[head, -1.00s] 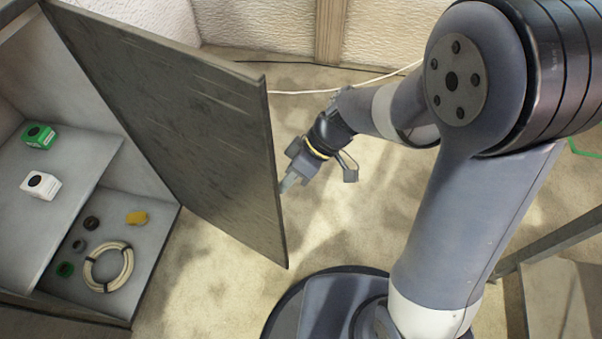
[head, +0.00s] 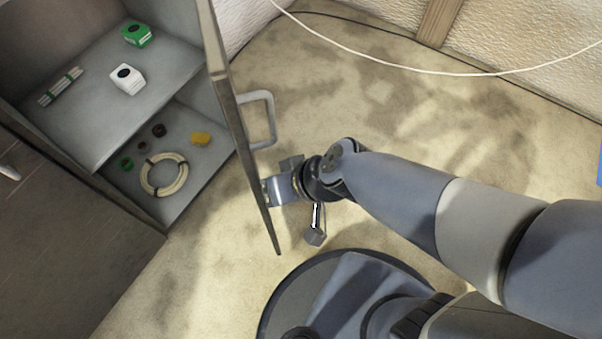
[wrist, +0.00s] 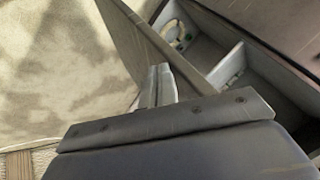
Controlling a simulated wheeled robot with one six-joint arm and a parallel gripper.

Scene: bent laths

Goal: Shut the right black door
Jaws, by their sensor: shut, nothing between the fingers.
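The right black door (head: 244,148) stands ajar on the cabinet and shows nearly edge-on in the head view. Its grey bar handle (head: 268,120) sticks out on the outer side. My gripper (head: 267,192) is shut and empty, with its tips at the door's outer face, below the handle; whether they touch is hard to tell. In the wrist view the closed fingers (wrist: 158,72) point at the door panel (wrist: 150,48), with the open cabinet interior beyond it.
The cabinet's upper shelf (head: 85,115) holds a green box (head: 137,34), a white box (head: 127,79) and thin sticks (head: 60,86). Below lie a cable coil (head: 163,174) and small items. The left door (head: 70,235) is shut. Carpet (head: 380,110) behind my arm is clear.

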